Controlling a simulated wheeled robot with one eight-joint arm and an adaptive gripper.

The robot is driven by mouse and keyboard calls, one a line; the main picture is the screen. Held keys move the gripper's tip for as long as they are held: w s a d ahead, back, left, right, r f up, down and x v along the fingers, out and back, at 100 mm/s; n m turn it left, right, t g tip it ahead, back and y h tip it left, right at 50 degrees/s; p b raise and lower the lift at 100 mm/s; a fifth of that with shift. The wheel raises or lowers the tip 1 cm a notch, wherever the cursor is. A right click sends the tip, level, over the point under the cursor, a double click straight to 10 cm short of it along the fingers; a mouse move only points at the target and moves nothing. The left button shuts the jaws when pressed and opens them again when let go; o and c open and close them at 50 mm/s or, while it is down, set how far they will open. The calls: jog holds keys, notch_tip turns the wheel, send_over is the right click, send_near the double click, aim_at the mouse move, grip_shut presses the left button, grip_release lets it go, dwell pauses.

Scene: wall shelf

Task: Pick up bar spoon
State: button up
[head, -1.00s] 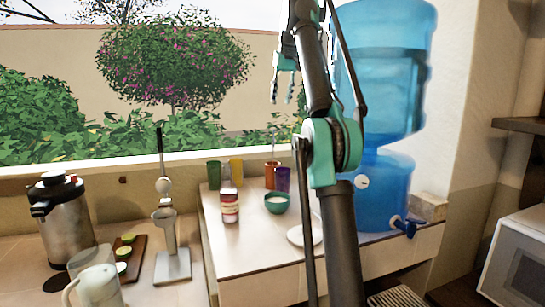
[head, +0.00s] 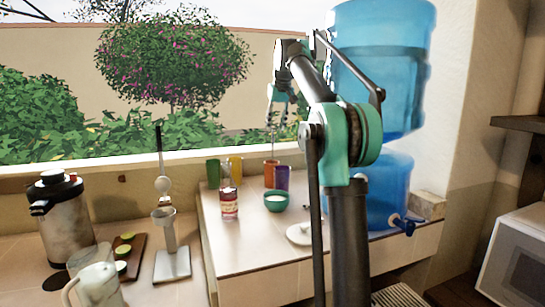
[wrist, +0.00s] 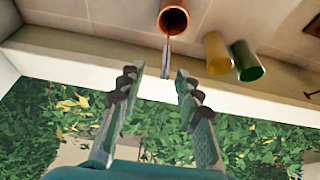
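The bar spoon (head: 272,143) is a thin upright rod standing in the orange cup (head: 269,174) on the counter by the window. In the wrist view the spoon (wrist: 166,56) rises from that cup (wrist: 174,18), with its end showing near the gap between my fingertips. My gripper (head: 277,94) is above the cup, fingers pointing down. In the wrist view my gripper (wrist: 158,77) is open, with nothing visibly clamped between its fingers. I cannot tell whether the spoon's end lies between the fingers in depth.
Beside the orange cup stand a purple cup (head: 282,178), a yellow cup (head: 236,170) and a green cup (head: 213,172). A bottle (head: 229,205), a teal bowl (head: 276,202) and a white plate (head: 299,236) are nearer. A blue water dispenser (head: 385,70) stands right, behind my arm.

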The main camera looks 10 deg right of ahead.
aim_at(273, 132)
jog(key=shift+s+a+x, duration=0.1)
jog(key=shift+a+x, duration=0.05)
jog(key=shift+x, duration=1.2)
jog(key=shift+s+a+x, duration=0.1)
jog(key=shift+a+x, duration=0.05)
jog(key=shift+x, duration=1.2)
grip_shut()
